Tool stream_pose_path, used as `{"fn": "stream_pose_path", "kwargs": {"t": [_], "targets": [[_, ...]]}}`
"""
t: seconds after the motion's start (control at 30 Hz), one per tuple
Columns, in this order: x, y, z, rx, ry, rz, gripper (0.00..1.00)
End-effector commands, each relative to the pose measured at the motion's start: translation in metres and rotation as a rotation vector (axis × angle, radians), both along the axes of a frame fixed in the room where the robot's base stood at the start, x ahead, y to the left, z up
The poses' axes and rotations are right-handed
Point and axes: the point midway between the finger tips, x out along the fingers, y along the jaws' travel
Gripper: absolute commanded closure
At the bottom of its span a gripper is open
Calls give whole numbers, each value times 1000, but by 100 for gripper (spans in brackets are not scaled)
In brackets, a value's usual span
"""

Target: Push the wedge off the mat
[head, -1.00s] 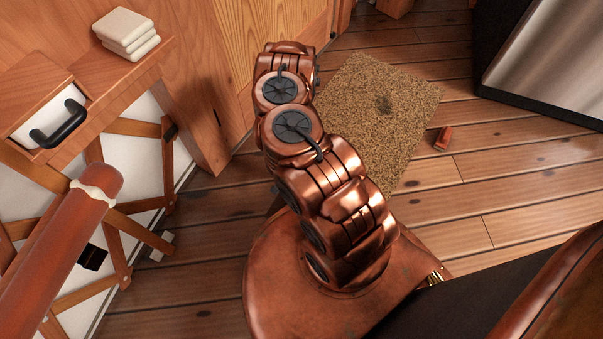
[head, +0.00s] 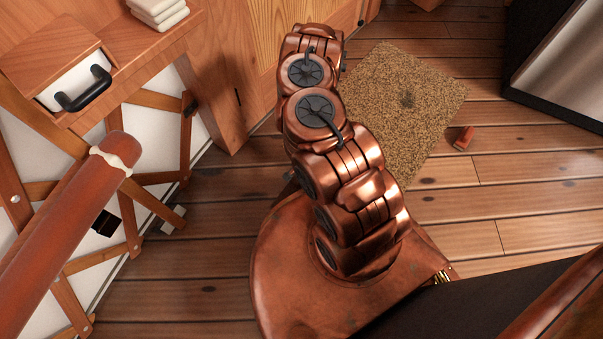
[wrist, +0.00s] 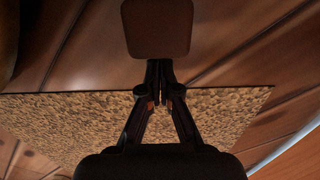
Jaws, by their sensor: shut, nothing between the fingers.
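The wedge (head: 463,138) is a small reddish-brown block. In the head view it lies on the floor planks just right of the speckled tan mat (head: 430,110), with a narrow strip of bare wood between them. The mat lies flat and is partly hidden behind my copper arm. The mat also spans the wrist view (wrist: 70,120). My gripper (wrist: 160,68) is shut and empty in the wrist view, its fingertips by the mat's edge. In the head view my arm hides it.
A dark cabinet with a metallic front (head: 570,65) stands at upper right. A wooden unit with a drawer (head: 75,85) and a stack of white slabs (head: 158,12) are at left, near a lattice wall (head: 150,195). Bare planks (head: 480,200) lie right of the mat.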

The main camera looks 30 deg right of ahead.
Motion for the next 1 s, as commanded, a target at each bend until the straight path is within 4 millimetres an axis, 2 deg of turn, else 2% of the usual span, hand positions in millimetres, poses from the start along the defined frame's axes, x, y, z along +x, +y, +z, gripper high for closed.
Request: {"fn": "stream_pose_path", "kwargs": {"t": [0.13,0.37,0.7,1.0], "targets": [[4,-17,4,-2,-1,1,100],[4,-16,32,0,-1,-1,100],[4,-16,85,0,0,-1,100],[5,-16,101,-2,-2,0,100]]}}
